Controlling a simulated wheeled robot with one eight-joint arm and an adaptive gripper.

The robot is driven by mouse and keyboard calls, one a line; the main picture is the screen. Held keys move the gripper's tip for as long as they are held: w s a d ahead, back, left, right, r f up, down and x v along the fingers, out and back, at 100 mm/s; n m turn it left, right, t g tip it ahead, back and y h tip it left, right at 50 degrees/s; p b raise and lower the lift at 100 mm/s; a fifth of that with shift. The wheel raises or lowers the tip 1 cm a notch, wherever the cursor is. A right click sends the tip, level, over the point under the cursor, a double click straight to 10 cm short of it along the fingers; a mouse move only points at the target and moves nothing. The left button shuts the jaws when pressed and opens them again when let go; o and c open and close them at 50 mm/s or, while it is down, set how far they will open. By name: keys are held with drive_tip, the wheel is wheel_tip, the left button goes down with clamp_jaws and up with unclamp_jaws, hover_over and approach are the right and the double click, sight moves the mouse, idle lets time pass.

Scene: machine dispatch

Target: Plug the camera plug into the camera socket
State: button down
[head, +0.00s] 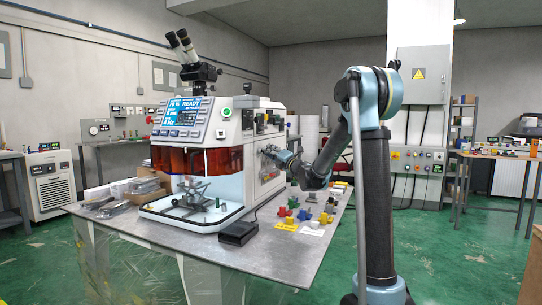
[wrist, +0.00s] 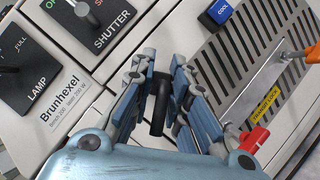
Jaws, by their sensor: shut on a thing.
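My gripper (wrist: 163,66) is shut on a black elbow-shaped piece (wrist: 157,118), which sits between its blue-grey fingers in the wrist view. I cannot read a label on the piece, so I cannot confirm that it is the camera plug. In the head view my gripper (head: 269,151) is at the right side wall of the white machine (head: 240,125), but the piece is too small to make out there. The fingertips are over the panel, and I cannot tell whether the piece touches it. No socket marked as the camera's is visible in either view.
The panel has a LAMP switch (wrist: 22,68), a SHUTTER switch (wrist: 92,18), a blue COOL block (wrist: 217,12), a vent grille (wrist: 232,62), a red part (wrist: 252,138) and an orange handle (wrist: 312,54). Several coloured pieces (head: 303,213) lie on the grey table (head: 185,240).

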drive_tip(key=shift+a, duration=0.15)
drive_tip(key=c, duration=1.5)
unclamp_jaws()
drive_tip(key=shift+o, duration=0.4)
drive_tip(key=o, duration=0.3)
drive_tip(key=shift+o, duration=0.2)
drive_tip(key=s+d, duration=0.2)
drive_tip(key=d, duration=0.3)
drive_tip(key=shift+d, duration=0.35)
